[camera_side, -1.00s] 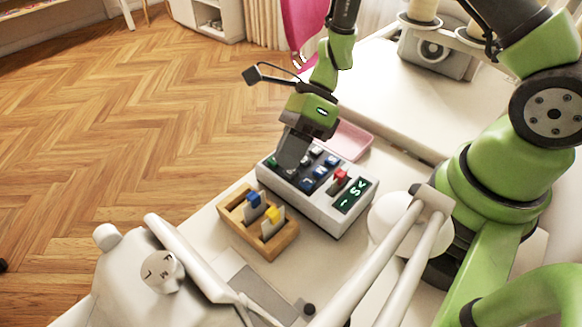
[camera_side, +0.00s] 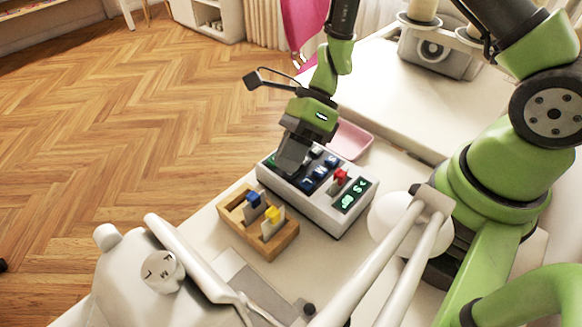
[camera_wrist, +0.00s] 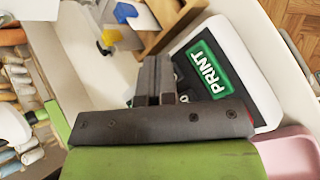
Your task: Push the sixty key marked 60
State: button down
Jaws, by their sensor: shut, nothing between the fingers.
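In the wrist view my gripper (camera_wrist: 158,75) is beside a green key marked PRINT (camera_wrist: 208,70). I cannot make out the key marked 60, nor whether the fingertips touch a key.
A wooden holder (camera_side: 283,243) with a blue-topped and a yellow-topped piece sits in front of the box. A pink tray (camera_side: 350,140) lies behind it. A white machine (camera_side: 130,285) stands at the lower left.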

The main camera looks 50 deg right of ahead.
jog(key=shift+r, duration=0.85)
jog(key=shift+r, duration=2.5)
jog(key=s+d+r+n+t+h, duration=0.3)
jog(key=s+r+n+t, duration=0.1)
jog(key=r+n, duration=0.5)
jog(key=s+d+r+n+t+h, duration=0.4)
jog(key=s+r+n, duration=0.3)
jog(key=n, duration=0.5)
jog(key=shift+s+r+n, duration=0.25)
jog(key=shift+r+n, duration=0.15)
jog(key=shift+r, duration=0.5)
